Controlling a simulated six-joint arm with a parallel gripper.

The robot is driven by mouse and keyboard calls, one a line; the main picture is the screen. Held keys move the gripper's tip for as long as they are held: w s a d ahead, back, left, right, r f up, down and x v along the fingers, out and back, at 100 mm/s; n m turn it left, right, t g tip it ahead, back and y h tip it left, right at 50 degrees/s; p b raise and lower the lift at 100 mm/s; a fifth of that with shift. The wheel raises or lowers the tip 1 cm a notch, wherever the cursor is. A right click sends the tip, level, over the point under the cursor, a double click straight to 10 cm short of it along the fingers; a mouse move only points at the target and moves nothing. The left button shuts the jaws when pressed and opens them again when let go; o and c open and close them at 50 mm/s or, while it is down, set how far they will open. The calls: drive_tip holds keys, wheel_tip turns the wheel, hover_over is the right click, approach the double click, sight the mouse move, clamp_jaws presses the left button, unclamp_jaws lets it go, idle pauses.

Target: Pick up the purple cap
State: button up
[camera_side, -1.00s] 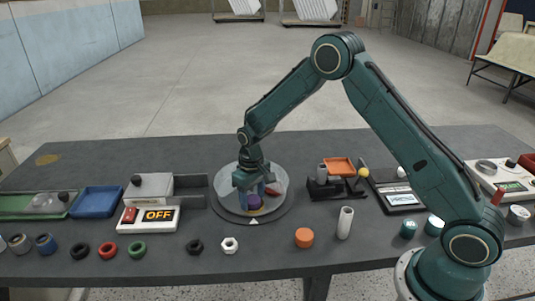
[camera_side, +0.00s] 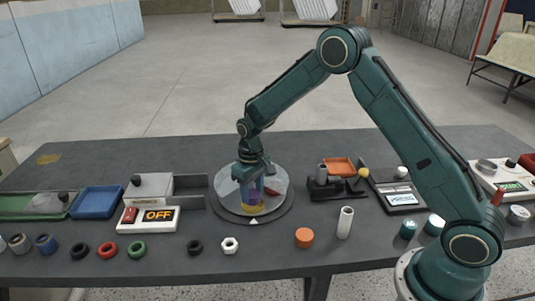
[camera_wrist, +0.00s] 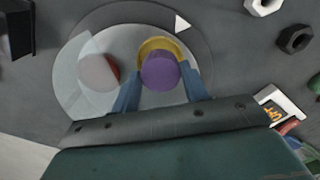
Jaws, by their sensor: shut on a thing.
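The purple cap (camera_wrist: 160,71) is held between the blue fingers of my gripper (camera_wrist: 160,84) in the wrist view. My gripper (camera_side: 251,187) is shut on it. In the side view the fingers stand above the round glassy turntable (camera_side: 227,198), and the cap shows as a small purple patch between them. A yellow round piece (camera_side: 254,208) sits on the turntable just below the cap. It also shows in the wrist view (camera_wrist: 158,44), partly hidden behind the cap.
A red piece (camera_side: 273,190) lies on the turntable beside my gripper. An OFF display box (camera_side: 150,218) and a grey box stand left. A black stand with an orange tray (camera_side: 338,166) is right. Nuts, an orange cylinder (camera_side: 305,237) and a white tube (camera_side: 345,222) stand in front.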

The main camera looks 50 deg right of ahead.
sight(252, 193)
wheel_tip(252, 193, up, 18)
idle(0.5)
drive_tip(key=shift+f, duration=0.2)
